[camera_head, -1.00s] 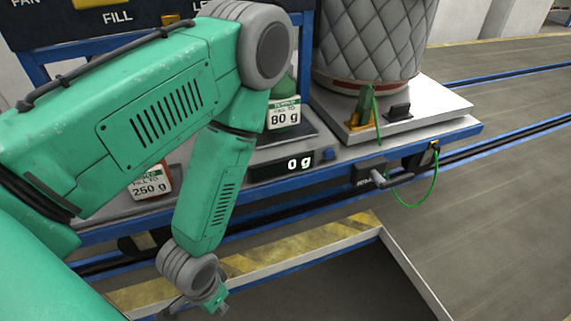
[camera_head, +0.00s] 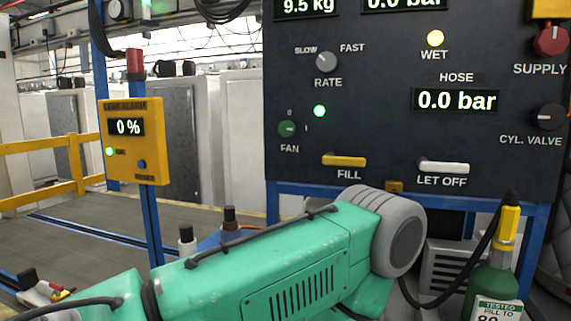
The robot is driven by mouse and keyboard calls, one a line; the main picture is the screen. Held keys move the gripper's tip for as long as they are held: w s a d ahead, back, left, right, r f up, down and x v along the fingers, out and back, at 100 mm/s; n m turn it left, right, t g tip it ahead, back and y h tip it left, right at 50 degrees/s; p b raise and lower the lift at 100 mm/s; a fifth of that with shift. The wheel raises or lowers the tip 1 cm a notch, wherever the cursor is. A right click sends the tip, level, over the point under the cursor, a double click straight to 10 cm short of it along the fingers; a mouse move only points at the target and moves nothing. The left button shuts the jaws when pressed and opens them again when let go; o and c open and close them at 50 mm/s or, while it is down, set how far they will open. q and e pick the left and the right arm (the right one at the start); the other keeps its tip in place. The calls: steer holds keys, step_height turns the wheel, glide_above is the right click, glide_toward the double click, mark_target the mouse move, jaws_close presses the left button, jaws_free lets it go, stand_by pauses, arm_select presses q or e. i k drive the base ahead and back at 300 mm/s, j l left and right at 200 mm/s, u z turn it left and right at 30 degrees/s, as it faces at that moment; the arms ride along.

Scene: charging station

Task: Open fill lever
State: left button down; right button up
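The fill lever (camera_head: 344,161) is a yellow bar above the FILL label on the dark control panel (camera_head: 385,120). It lies level, like the white LET OFF lever (camera_head: 444,167) to its right. My green arm comes in from the lower left and bends at a grey joint below the panel, just under and right of the fill lever. No gripper shows: the part of this arm beyond the grey joint is hidden or out of frame. My other arm is not in view.
VALVE knob (camera_head: 549,117). A yellow leak alarm box (camera_head: 133,140) stands left. A green cylinder (camera_head: 492,282) with a hose stands lower right.

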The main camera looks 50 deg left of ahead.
mark_target(330, 158)
steer(key=u, duration=1.4)
